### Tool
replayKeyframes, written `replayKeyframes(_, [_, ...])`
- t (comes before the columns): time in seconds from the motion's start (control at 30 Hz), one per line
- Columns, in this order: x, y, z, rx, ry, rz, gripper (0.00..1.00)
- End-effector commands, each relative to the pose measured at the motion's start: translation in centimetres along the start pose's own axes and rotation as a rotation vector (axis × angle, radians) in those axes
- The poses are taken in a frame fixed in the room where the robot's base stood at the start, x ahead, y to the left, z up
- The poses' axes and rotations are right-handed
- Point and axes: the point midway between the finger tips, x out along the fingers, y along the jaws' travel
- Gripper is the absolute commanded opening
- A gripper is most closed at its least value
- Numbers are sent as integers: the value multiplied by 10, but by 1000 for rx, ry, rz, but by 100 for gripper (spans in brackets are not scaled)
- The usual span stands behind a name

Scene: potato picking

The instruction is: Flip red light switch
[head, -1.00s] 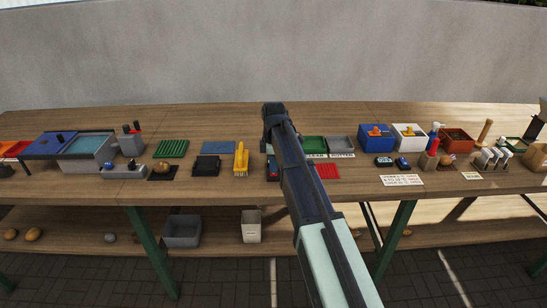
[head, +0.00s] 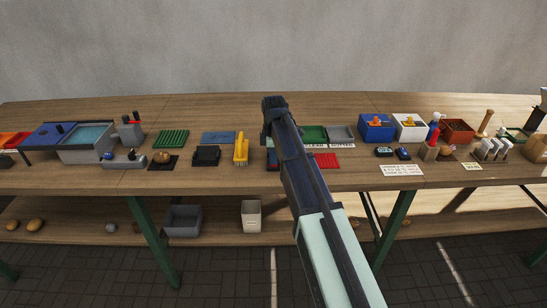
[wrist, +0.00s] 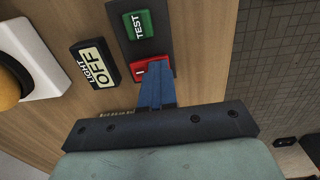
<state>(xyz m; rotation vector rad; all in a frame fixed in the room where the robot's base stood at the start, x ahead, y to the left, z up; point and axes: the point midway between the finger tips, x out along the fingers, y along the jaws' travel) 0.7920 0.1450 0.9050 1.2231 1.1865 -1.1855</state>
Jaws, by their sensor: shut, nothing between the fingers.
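In the wrist view, my gripper (wrist: 156,82) is shut, its blue fingers together with nothing between them. Its fingertips are at the lower edge of a red switch (wrist: 153,68) with a white mark on a dark plate. The fingers overlap part of the red switch, and I cannot tell whether they touch it. A green TEST button (wrist: 138,25) is above it on the same plate. A LIGHT OFF label (wrist: 93,62) is to the left. In the head view, my arm hides the gripper and the switch.
A white box with a yellow round top (wrist: 8,88) stands left of the label in the wrist view.

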Motion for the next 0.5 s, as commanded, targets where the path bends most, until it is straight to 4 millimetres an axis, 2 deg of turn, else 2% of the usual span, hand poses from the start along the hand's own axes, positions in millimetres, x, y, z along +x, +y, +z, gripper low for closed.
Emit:
replayKeyframes(0.3, [-3,13,0,0,0,1,0])
replayKeyframes(0.5, [-4,14,0,0,0,1,0])
